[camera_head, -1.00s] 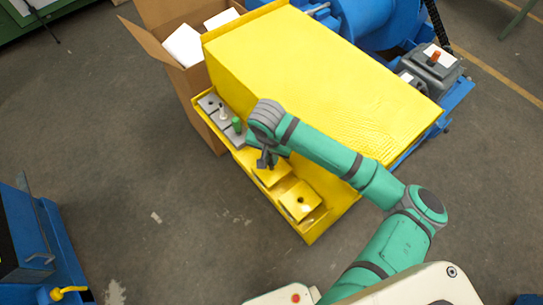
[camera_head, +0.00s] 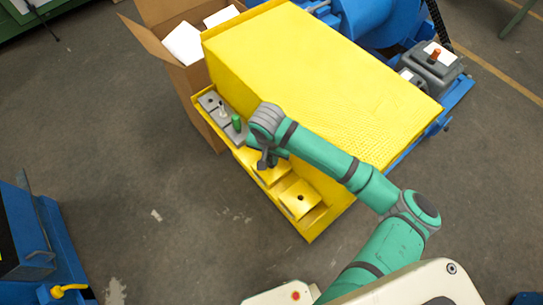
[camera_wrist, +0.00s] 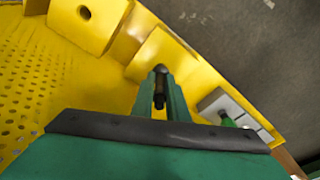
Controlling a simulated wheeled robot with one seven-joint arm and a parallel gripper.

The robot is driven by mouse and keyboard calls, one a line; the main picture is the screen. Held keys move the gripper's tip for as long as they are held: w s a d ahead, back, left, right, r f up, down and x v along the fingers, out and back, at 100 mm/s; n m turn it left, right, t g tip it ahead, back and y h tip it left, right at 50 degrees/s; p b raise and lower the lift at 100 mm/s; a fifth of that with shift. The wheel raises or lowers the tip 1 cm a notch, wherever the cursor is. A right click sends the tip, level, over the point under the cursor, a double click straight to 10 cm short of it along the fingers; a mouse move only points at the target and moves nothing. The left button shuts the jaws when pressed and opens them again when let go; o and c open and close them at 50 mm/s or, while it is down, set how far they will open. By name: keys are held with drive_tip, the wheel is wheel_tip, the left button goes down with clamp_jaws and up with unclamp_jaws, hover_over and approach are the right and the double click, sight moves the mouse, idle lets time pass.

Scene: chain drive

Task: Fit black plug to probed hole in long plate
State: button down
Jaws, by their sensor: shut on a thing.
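My gripper (camera_wrist: 160,78) is shut on the black plug (camera_wrist: 159,101), which shows dark between the two green fingers in the wrist view. In the head view my gripper (camera_head: 266,160) is over the yellow ledge, at a yellow plate (camera_head: 272,175). This plate also shows beyond the fingertips in the wrist view (camera_wrist: 158,54); its hole, if any, is hidden. Another yellow plate (camera_head: 301,198) with a dark round hole lies nearer the ledge's front end; it also shows at the wrist view's upper left (camera_wrist: 84,14). I cannot tell which is the long plate, or whether the plug touches anything.
Grey blocks (camera_head: 211,102) with a white peg (camera_head: 223,108) and a green peg (camera_head: 236,123) sit at the ledge's far end. The large yellow cover (camera_head: 320,80) rises close beside my arm. A cardboard box (camera_head: 165,50) stands behind. Open floor lies left.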

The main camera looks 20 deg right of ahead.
sight(270, 166)
drive_tip(key=shift+f, duration=0.95)
drive_tip(key=c, duration=1.7)
unclamp_jaws()
drive_tip(key=shift+o, duration=0.2)
drive_tip(key=shift+r, duration=0.1)
wheel_tip(270, 166, up, 11)
drive_tip(key=s, duration=0.1)
drive_tip(key=shift+a+f, duration=0.2)
drive_tip(key=shift+a, duration=0.2)
